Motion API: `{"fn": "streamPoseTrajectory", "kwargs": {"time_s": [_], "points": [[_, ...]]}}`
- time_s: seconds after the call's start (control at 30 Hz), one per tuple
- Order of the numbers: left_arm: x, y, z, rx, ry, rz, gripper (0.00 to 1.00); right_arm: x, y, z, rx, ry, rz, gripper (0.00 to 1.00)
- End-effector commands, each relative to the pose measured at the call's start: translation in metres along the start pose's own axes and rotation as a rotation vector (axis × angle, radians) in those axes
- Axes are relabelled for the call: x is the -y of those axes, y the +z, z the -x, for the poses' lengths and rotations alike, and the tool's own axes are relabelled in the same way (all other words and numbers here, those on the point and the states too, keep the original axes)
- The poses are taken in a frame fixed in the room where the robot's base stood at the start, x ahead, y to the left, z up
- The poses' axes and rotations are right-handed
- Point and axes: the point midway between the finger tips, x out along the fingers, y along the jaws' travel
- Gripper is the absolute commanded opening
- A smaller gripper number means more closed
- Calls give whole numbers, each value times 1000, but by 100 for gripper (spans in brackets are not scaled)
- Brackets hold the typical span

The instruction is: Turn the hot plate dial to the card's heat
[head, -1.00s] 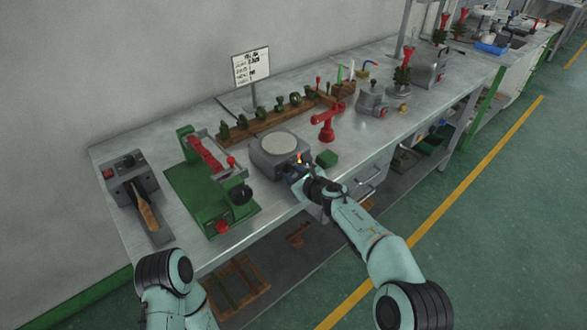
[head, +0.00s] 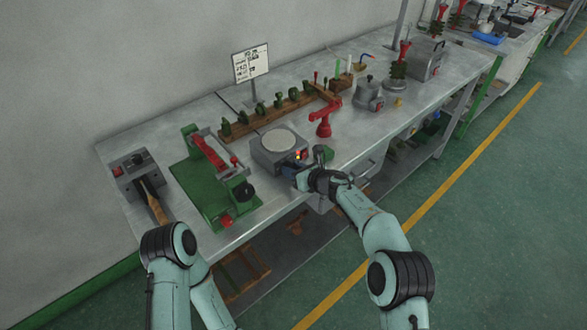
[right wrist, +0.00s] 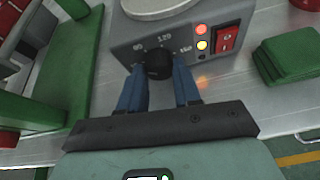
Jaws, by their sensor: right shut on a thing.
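The hot plate (head: 264,148) is a grey box with a pale round top, standing near the front edge of the bench. It also shows in the right wrist view (right wrist: 120,45). Its black dial (right wrist: 158,66) is on the front face, with marks around it; "120" reads above it. My right gripper (right wrist: 158,78) is shut on the dial, a blue finger on each side. In the head view my right gripper (head: 302,177) is at the front of the hot plate. The white card (head: 250,65) stands behind; its writing is too small to read. My left gripper is not visible.
A red switch (right wrist: 227,40) and lit red and yellow lamps (right wrist: 202,36) are right of the dial.

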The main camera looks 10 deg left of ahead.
Motion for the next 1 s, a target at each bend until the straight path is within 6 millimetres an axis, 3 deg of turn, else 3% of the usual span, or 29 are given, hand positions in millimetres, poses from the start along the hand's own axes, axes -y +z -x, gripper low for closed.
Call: {"fn": "streamPoseTrajectory", "kwargs": {"time_s": [0.17,0.2,0.27,0.67,0.87,1.0], "points": [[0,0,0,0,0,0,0,1,3,1,5,-4,-1,2],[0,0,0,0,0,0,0,1,3,1,5,-4,-1,42],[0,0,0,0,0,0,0,1,2,0,5,-4,0,57],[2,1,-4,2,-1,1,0,1,1,5,2,-2,0,57],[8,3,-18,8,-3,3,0,1,-1,31,3,-3,-1,57],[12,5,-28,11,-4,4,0,1,0,59,4,-3,-1,57]]}}
